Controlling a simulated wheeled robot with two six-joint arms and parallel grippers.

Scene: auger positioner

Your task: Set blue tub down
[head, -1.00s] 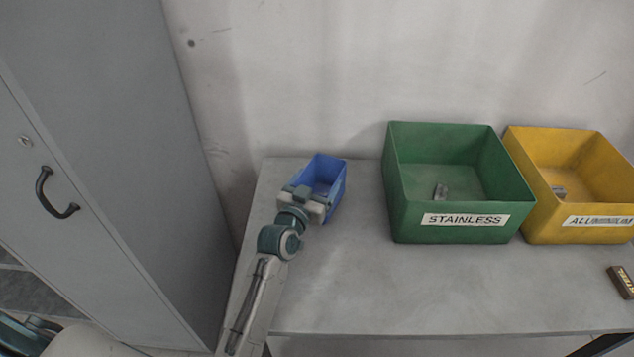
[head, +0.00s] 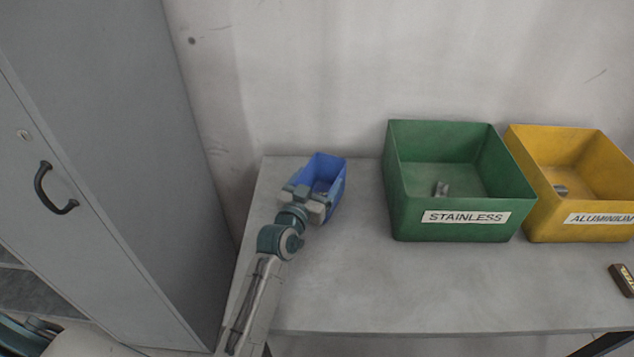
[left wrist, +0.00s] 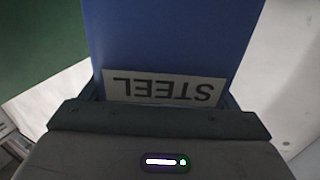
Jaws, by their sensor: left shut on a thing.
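The blue tub (head: 322,173) is at the back left of the grey table (head: 400,285), near the wall. My left gripper (head: 312,194) is shut on its near wall. In the left wrist view the tub's blue wall (left wrist: 170,40) fills the middle, with a label reading STEEL upside down, and the gripper (left wrist: 160,115) is right against it. The tub looks upright. Its underside is hidden, so I cannot tell whether it touches the table. My right gripper does not show.
A green bin (head: 450,222) labelled STAINLESS and a yellow bin (head: 590,222) labelled ALUMINIUM stand to the right, each with small metal pieces inside. A dark block (head: 622,281) lies at the right. A grey cabinet (head: 110,150) stands at the left. The table's front middle is clear.

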